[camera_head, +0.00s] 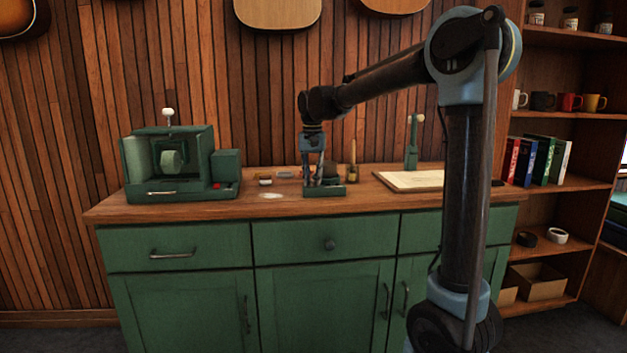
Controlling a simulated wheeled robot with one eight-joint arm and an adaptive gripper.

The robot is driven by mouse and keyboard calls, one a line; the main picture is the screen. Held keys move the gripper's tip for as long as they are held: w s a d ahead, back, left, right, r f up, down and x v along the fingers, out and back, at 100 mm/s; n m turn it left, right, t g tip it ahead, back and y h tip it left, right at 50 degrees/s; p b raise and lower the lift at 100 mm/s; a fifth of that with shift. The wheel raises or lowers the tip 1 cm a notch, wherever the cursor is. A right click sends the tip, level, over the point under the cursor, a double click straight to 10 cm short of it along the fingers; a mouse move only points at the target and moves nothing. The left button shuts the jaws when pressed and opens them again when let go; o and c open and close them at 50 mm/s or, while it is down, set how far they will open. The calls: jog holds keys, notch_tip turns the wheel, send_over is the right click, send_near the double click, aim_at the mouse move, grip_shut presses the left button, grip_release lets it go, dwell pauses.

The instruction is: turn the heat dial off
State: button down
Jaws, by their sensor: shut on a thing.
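A small green device (325,192) with a low base stands near the front edge of the wooden counter. A dark rounded part (331,168) shows behind my gripper at this device. My gripper (313,183) points straight down at the left part of the device, with its fingers close together. It is shut on what looks like the heat dial, which the fingers hide. The dial's setting cannot be read from here.
A green machine (135,165) with a red button (217,186) stands at the left of the counter (384,202). Farther right are a pale board (412,181) and a green post (412,145).

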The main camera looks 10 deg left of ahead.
jog(key=n, duration=1.2)
jog(key=shift+w, duration=0.1)
jog(key=shift+n, duration=0.3)
dwell(0.3)
jog(key=c, duration=1.4)
grip_release()
jog(key=shift+r, duration=0.1)
notch_tip(320, 180, up, 12)
